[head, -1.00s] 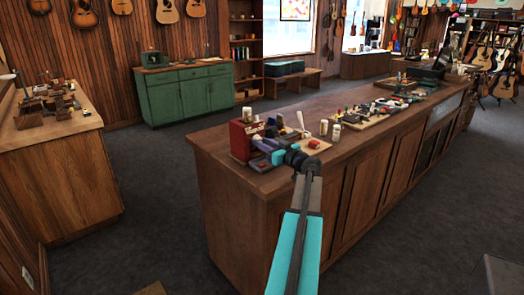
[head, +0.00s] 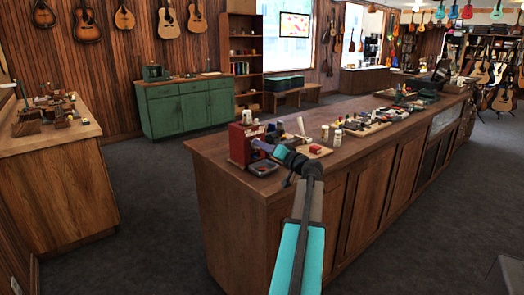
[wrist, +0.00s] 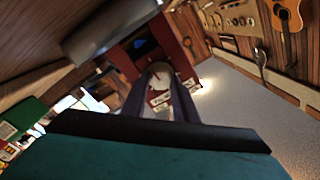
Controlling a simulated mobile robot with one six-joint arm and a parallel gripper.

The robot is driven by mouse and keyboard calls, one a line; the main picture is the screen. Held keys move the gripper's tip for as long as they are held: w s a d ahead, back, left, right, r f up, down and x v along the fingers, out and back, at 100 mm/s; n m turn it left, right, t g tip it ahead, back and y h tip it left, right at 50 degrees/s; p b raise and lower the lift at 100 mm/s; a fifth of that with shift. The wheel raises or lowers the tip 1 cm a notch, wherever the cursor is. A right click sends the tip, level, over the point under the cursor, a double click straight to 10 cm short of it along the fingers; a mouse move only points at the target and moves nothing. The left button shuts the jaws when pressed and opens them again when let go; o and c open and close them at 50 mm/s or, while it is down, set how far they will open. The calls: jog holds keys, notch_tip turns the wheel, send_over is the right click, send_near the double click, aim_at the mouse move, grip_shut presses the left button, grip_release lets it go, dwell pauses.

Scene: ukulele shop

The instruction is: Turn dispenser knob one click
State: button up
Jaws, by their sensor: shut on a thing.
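The red dispenser (head: 238,146) stands at the near left end of the long wooden counter. In the wrist view the dispenser (wrist: 185,52) fills the middle, with a pale round knob (wrist: 160,76) on its face. My gripper (wrist: 160,88) has its two dark fingers on either side of the knob and is shut on it. In the head view my gripper (head: 264,146) reaches to the dispenser's front, and the arm hides part of it. The knob cannot be made out there. The wrist view is strongly tilted.
A small grey tray (head: 263,168) lies on the counter (head: 330,165) below my gripper. White bottles (head: 337,137) and a board with small parts (head: 365,128) stand to the right. A green cabinet (head: 183,105) is behind, across open floor.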

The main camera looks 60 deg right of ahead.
jog(key=shift+w+d+r+m, duration=0.1)
jog(key=shift+w+r+m, duration=0.2)
jog(key=shift+r+m, duration=0.2)
jog(key=o, duration=1.1)
jog(key=shift+c, duration=0.2)
jog(key=shift+w+f, duration=0.15)
jog(key=shift+f, duration=0.3)
jog(key=shift+s+f, duration=0.1)
jog(key=shift+s, duration=0.15)
jog(key=b+v, duration=0.2)
jog(key=v, duration=1.1)
jog(key=shift+s, duration=0.25)
